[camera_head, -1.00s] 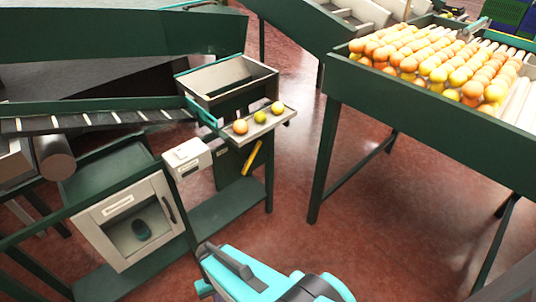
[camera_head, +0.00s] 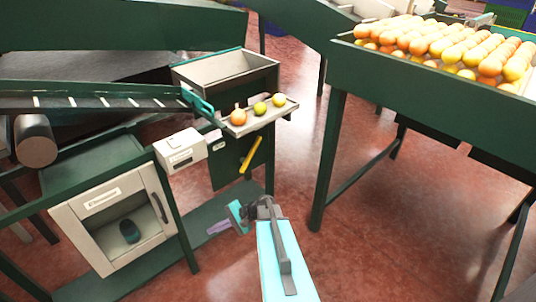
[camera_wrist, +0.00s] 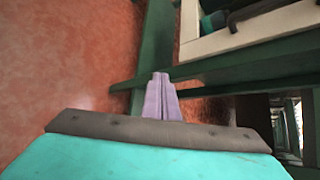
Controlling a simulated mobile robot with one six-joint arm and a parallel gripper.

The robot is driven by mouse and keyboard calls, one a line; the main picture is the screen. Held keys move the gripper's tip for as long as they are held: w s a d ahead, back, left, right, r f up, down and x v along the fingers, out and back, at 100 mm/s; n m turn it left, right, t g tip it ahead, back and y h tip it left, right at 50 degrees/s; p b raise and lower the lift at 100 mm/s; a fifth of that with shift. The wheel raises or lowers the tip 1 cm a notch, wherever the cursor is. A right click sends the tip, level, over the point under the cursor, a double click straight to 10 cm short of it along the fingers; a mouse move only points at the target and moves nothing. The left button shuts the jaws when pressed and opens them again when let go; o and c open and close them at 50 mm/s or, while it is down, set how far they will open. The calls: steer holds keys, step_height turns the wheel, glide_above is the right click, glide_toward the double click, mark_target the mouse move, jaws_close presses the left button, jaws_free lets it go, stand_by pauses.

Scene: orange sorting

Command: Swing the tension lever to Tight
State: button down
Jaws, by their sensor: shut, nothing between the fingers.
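A yellow lever (camera_head: 252,155) sits tilted on the dark green panel (camera_head: 225,168) below the small fruit shelf, its upper end leaning right. A small white label (camera_head: 219,145) is on the panel to its upper left; I cannot read it. My gripper (camera_head: 212,229) has pale purple fingers pointing left, below the lever and apart from it. In the wrist view the fingers (camera_wrist: 162,92) are shut together and empty. The lever is not in the wrist view.
A shelf (camera_head: 262,121) with three fruits juts out above the lever. A white box (camera_head: 180,150) and a pale cabinet (camera_head: 90,222) with a dark handle stand left. A fruit-filled table (camera_head: 420,100) stands right. Red floor (camera_head: 380,235) is clear between.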

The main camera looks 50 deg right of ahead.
steer(key=w+d+r+m+t+h+b, duration=0.1)
steer(key=d+r+m+t+b, duration=0.1)
steer(key=d, duration=0.4)
steer(key=w+d+r+m+t+b, duration=0.1)
steer(key=d+r+t, duration=0.1)
steer(key=d, duration=0.5)
steer(key=m+t+h+b, duration=0.6)
steer(key=t, duration=0.2)
glide_toward(251, 154)
steer(key=s+d, duration=0.3)
steer(key=d, duration=0.7)
steer(key=shift+s+d+f, duration=0.15)
steer(key=shift+f, duration=0.15)
steer(key=w+a+r+b, duration=0.2)
steer(key=w+a+r, duration=0.2)
steer(key=w, duration=0.6)
steer(key=shift+a, duration=0.15)
steer(key=shift+a+r, duration=0.15)
